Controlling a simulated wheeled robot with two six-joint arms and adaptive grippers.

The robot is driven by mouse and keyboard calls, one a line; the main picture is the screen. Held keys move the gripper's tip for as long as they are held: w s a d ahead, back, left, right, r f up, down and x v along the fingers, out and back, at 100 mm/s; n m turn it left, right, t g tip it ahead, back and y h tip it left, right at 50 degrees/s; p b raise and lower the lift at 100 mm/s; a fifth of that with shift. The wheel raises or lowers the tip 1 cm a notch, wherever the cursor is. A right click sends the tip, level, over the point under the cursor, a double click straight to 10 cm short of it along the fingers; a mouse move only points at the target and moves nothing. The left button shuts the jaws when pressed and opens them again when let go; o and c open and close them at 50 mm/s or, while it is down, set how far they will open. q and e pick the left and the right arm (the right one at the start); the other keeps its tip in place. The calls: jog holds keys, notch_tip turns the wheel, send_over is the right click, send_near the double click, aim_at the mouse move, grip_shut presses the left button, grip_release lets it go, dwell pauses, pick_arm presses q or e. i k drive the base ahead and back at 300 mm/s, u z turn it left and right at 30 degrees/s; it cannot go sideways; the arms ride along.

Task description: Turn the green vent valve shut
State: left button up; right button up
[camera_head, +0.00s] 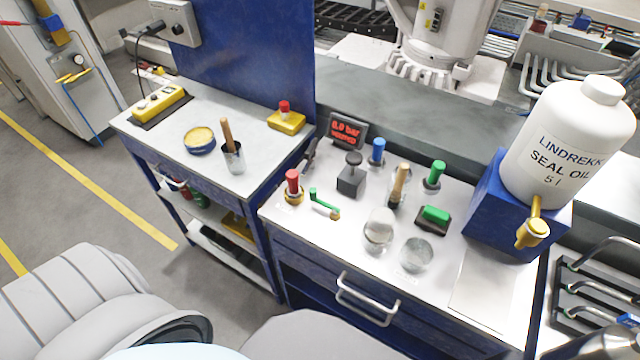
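A small valve with a green lever (321,201) and a brass-coloured end sits near the front left of the right-hand workbench top (290,229). Its lever slants from upper left down to lower right. Whether the valve is open or shut cannot be told. A small dark display (347,130) with red text stands behind it; a pressure in bar shows, but the digits are hard to read. Neither of my grippers is in view, and nothing of mine touches the valve.
Around the valve stand a red-topped fitting (292,187), a black knob on a block (352,176), a glass jar (379,231), a green-topped stamp (435,217) and a green-handled tool (434,176). A large white oil bottle (568,145) stands on a blue box (490,205) at right.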

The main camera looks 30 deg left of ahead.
aim_at(336, 210)
jog(key=u, duration=0.55)
jog(key=k, duration=1.25)
jog(key=u, duration=0.65)
jog(key=i, duration=1.45)
jog(key=z, duration=0.45)
jog(key=k, duration=0.65)
jog(key=z, duration=1.4)
